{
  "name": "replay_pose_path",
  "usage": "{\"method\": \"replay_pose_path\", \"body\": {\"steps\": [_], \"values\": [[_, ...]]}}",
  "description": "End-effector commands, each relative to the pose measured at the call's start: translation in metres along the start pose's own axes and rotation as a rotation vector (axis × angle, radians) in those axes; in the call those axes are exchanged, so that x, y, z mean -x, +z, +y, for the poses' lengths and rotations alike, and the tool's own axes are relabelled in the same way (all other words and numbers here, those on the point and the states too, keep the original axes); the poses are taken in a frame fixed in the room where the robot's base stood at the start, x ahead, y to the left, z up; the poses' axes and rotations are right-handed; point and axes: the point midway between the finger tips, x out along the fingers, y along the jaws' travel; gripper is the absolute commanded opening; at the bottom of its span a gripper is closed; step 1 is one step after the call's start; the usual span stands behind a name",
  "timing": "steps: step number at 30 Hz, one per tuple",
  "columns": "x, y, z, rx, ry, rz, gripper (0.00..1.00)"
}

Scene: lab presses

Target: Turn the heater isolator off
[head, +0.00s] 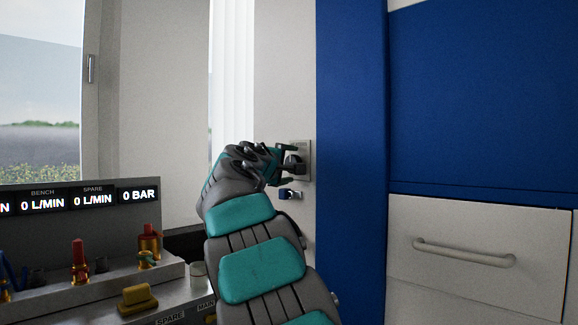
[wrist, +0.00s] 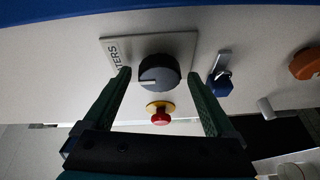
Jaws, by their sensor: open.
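The heater isolator is a dark rotary knob (wrist: 159,73) with a pale pointer line, on a grey plate (wrist: 184,43) whose visible lettering ends in "TERS". In the wrist view the pointer line lies roughly sideways, towards the left. My gripper (wrist: 160,80) is open, with one green finger on each side of the knob; whether either finger touches it I cannot tell. In the head view my gripper (head: 284,163) is up at the plate (head: 306,147) on the pale wall panel and mostly hides the knob.
A blue padlock-like piece (wrist: 221,84) hangs right of the knob, and a red button (wrist: 160,117) on a yellow ring is below it. An orange knob (wrist: 305,64) is farther right. A bench with a flow display (head: 82,198) stands at the left, a drawer handle (head: 464,254) at the right.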

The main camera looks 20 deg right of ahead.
Motion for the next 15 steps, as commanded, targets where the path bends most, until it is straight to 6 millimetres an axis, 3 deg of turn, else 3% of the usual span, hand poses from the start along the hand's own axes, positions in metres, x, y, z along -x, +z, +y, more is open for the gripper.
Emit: {"method": "replay_pose_path", "body": {"steps": [8, 15], "values": [[0.005, 0.000, 0.000, 0.000, 0.001, 0.000, 0.91], [0.031, 0.000, 0.001, -0.001, 0.004, 0.002, 0.91]]}}
